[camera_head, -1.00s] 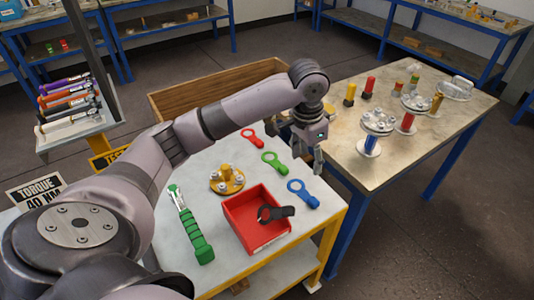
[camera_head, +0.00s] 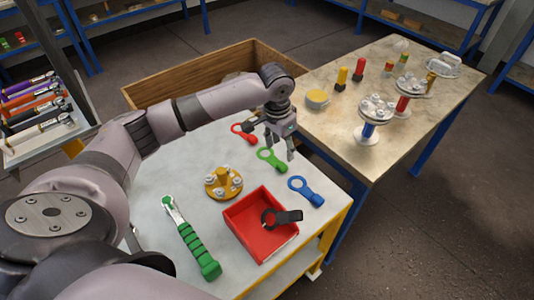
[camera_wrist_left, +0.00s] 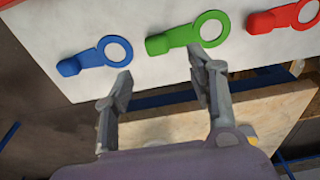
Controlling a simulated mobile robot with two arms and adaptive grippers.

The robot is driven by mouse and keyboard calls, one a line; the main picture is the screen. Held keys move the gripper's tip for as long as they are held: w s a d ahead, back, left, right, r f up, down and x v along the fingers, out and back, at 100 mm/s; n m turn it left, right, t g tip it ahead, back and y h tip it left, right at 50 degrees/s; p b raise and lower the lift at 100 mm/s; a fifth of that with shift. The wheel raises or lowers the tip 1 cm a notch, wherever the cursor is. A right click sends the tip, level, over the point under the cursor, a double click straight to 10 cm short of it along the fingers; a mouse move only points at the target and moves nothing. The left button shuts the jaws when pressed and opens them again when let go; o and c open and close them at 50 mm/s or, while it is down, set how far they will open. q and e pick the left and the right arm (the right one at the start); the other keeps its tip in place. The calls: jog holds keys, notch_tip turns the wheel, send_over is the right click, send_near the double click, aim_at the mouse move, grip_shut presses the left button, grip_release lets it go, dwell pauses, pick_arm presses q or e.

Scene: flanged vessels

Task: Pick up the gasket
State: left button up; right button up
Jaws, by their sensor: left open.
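Ring-shaped pieces with tabs, which look like gaskets, lie on the white table: a red one (camera_head: 245,133), a green one (camera_head: 272,160) and a blue one (camera_head: 307,191). A black one (camera_head: 283,217) rests in the red tray (camera_head: 258,248). I cannot tell which is the task's gasket. My left gripper (camera_head: 280,153) is open and empty, close by the green piece. In the left wrist view, the green piece (camera_wrist_left: 190,37) lies beyond the fingertips (camera_wrist_left: 160,75), with the blue piece (camera_wrist_left: 95,55) to the left and the red piece (camera_wrist_left: 285,18) to the right. My right gripper is out of view.
A gold flange with bolts (camera_head: 224,182) and a green-handled wrench (camera_head: 191,240) lie on the white table. The tan table (camera_head: 340,125) at right holds flanged vessels, coloured posts and a yellow disc (camera_head: 317,99). A wooden crate (camera_head: 190,90) stands behind.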

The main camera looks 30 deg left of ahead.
aim_at(282, 165)
pick_arm(q)
jog(key=shift+w+f, duration=0.1)
jog(key=shift+f, duration=1.05)
jog(key=shift+d+f, duration=0.1)
jog(key=shift+f, duration=0.25)
notch_tip(282, 165, down, 4)
jog(key=shift+d+f+p, duration=0.1)
jog(key=shift+p, duration=0.4)
jog(key=shift+w, duration=0.1)
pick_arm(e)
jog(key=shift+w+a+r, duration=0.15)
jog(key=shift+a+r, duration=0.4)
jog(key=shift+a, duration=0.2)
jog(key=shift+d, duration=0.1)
pick_arm(q)
jog(key=shift+c, duration=0.8)
jog(key=c, duration=0.9)
